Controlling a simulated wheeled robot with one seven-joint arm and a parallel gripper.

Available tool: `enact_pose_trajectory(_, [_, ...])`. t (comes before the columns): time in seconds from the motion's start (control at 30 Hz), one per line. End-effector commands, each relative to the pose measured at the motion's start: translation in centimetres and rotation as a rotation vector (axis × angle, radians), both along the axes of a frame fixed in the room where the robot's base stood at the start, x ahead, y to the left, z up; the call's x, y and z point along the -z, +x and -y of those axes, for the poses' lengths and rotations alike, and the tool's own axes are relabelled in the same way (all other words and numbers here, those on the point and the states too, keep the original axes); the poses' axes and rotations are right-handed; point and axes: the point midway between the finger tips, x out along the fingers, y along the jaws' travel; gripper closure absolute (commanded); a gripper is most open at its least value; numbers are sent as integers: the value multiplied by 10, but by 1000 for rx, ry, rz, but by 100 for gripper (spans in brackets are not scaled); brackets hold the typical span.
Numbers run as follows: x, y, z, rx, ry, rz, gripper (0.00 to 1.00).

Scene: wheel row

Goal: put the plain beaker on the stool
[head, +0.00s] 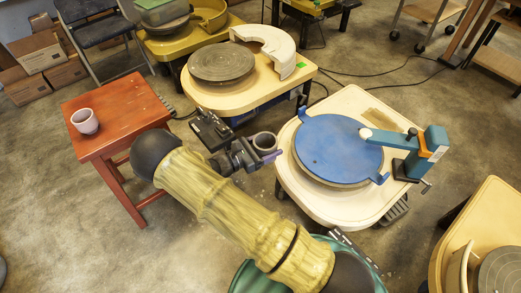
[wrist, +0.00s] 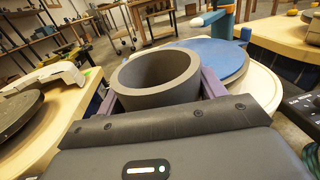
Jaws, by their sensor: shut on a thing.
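My gripper (head: 264,152) is shut on a plain grey-brown beaker (head: 264,141). In the wrist view the beaker (wrist: 156,80) sits upright between the two purple fingers, with its open rim up and its inside looking empty. The gripper holds it in the air, over the gap between two potter's wheels. The red wooden stool (head: 112,116) stands at the left in the head view, apart from the gripper. A pale pinkish cup (head: 84,121) stands upright on the stool top, left of its middle. The beaker's lower part is hidden in the wrist view.
A wheel with a blue disc (head: 338,147) and a teal arm stands right of the gripper. A wheel with a grey disc (head: 222,62) and a white splash guard (head: 268,46) is behind. The stool top's right and front parts are clear. A folding chair (head: 98,28) stands behind the stool.

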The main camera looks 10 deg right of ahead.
Motion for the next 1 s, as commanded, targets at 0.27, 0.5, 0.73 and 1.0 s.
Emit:
enact_pose_trajectory(0.27, [-35,26,19,-280,-2,-2,65])
enact_pose_trajectory(0.5, [-45,41,25,-520,-3,-4,65])
enact_pose_trajectory(0.73, [-36,45,30,-763,-7,-10,65])
enact_pose_trajectory(1.0, [-19,34,30,-909,-2,-1,65])
